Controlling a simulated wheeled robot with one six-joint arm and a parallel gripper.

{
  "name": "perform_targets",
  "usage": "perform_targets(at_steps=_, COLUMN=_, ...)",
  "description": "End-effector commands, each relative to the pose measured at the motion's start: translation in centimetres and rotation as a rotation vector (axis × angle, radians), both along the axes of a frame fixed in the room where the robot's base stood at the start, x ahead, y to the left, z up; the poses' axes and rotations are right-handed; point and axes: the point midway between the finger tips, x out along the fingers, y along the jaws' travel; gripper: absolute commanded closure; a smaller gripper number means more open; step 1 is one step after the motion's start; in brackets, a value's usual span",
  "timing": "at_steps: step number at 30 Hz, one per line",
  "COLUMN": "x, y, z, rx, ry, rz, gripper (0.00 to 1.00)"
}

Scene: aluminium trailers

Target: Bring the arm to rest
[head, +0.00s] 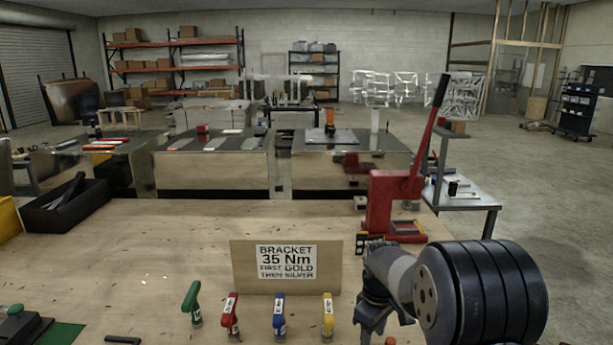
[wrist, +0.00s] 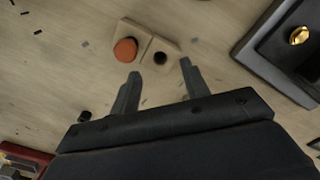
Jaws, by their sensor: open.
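My gripper (wrist: 160,72) is open, with its two dark fingers apart and nothing between them. In the head view my gripper (head: 372,318) points down over the wooden workbench (head: 150,255), right of the sign, and my arm hides part of the bench. In the wrist view a small wooden block (wrist: 143,42) lies just beyond the fingertips. It carries an orange round piece (wrist: 125,50) and has a dark round spot beside it.
A sign (head: 286,265) reads "BRACKET 35 Nm, first gold then silver". Green, red, blue and yellow-handled tools (head: 279,315) stand before it. A red lever press (head: 388,205) stands behind my arm. A grey-black fixture (wrist: 275,50) holds a gold piece (wrist: 299,35). The bench's left middle is clear.

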Motion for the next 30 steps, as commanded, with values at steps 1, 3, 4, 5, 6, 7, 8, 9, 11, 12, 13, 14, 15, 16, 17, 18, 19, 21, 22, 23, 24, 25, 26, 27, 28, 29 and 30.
perform_targets(at_steps=1, x=-0.1, y=0.0, z=-1.1, rx=0.0, ry=0.006, rz=0.0, gripper=0.56)
perform_targets(at_steps=3, x=0.1, y=0.0, z=-0.3, rx=0.0, ry=-0.007, rz=0.0, gripper=0.56)
perform_targets(at_steps=4, x=0.1, y=0.0, z=0.3, rx=0.0, ry=-0.008, rz=0.0, gripper=0.56)
perform_targets(at_steps=5, x=0.1, y=0.0, z=0.8, rx=0.0, ry=-0.007, rz=0.0, gripper=0.56)
perform_targets(at_steps=6, x=0.0, y=0.1, z=1.5, rx=0.0, ry=-0.007, rz=0.0, gripper=0.56)
perform_targets(at_steps=7, x=0.0, y=0.2, z=1.9, rx=0.0, ry=-0.006, rz=0.001, gripper=0.56)
perform_targets(at_steps=8, x=-0.1, y=0.3, z=2.3, rx=0.0, ry=-0.006, rz=0.001, gripper=0.56)
perform_targets(at_steps=9, x=-0.2, y=0.3, z=2.8, rx=0.0, ry=-0.004, rz=0.001, gripper=0.56)
perform_targets(at_steps=11, x=-0.3, y=0.4, z=3.4, rx=0.0, ry=-0.004, rz=0.001, gripper=0.56)
perform_targets(at_steps=12, x=-0.4, y=0.5, z=3.7, rx=0.0, ry=-0.003, rz=0.001, gripper=0.56)
perform_targets(at_steps=13, x=-0.4, y=0.5, z=3.9, rx=0.0, ry=-0.001, rz=0.001, gripper=0.56)
perform_targets(at_steps=14, x=-0.4, y=0.5, z=4.2, rx=0.0, ry=-0.001, rz=0.0, gripper=0.56)
perform_targets(at_steps=15, x=-0.4, y=0.5, z=4.4, rx=0.0, ry=-0.003, rz=0.0, gripper=0.56)
perform_targets(at_steps=16, x=-0.4, y=0.5, z=4.5, rx=0.0, ry=-0.001, rz=0.0, gripper=0.56)
perform_targets(at_steps=17, x=-0.4, y=0.5, z=4.5, rx=0.0, ry=-0.001, rz=0.0, gripper=0.56)
perform_targets(at_steps=18, x=-0.4, y=0.5, z=4.6, rx=0.0, ry=-0.001, rz=0.0, gripper=0.56)
perform_targets(at_steps=19, x=-0.4, y=0.5, z=4.6, rx=0.0, ry=-0.001, rz=0.0, gripper=0.56)
perform_targets(at_steps=21, x=-0.4, y=0.5, z=4.6, rx=0.001, ry=-0.001, rz=0.0, gripper=0.56)
perform_targets(at_steps=22, x=-0.4, y=0.5, z=4.6, rx=0.0, ry=0.0, rz=0.0, gripper=0.56)
perform_targets(at_steps=23, x=-0.4, y=0.5, z=4.6, rx=0.0, ry=0.0, rz=0.0, gripper=0.56)
perform_targets(at_steps=24, x=-0.4, y=0.5, z=4.6, rx=0.0, ry=0.0, rz=0.0, gripper=0.56)
perform_targets(at_steps=25, x=-0.4, y=0.5, z=4.6, rx=0.0, ry=0.0, rz=0.0, gripper=0.56)
perform_targets(at_steps=26, x=-0.4, y=0.5, z=4.6, rx=0.0, ry=-0.001, rz=0.0, gripper=0.56)
perform_targets(at_steps=27, x=-0.4, y=0.5, z=4.6, rx=0.0, ry=-0.001, rz=-0.001, gripper=0.56)
perform_targets(at_steps=28, x=-0.4, y=0.5, z=4.6, rx=0.0, ry=-0.003, rz=-0.002, gripper=0.56)
perform_targets(at_steps=29, x=-0.4, y=0.5, z=4.6, rx=-0.001, ry=-0.005, rz=-0.004, gripper=0.56)
perform_targets(at_steps=30, x=-0.4, y=0.5, z=4.6, rx=-0.001, ry=-0.008, rz=-0.007, gripper=0.56)
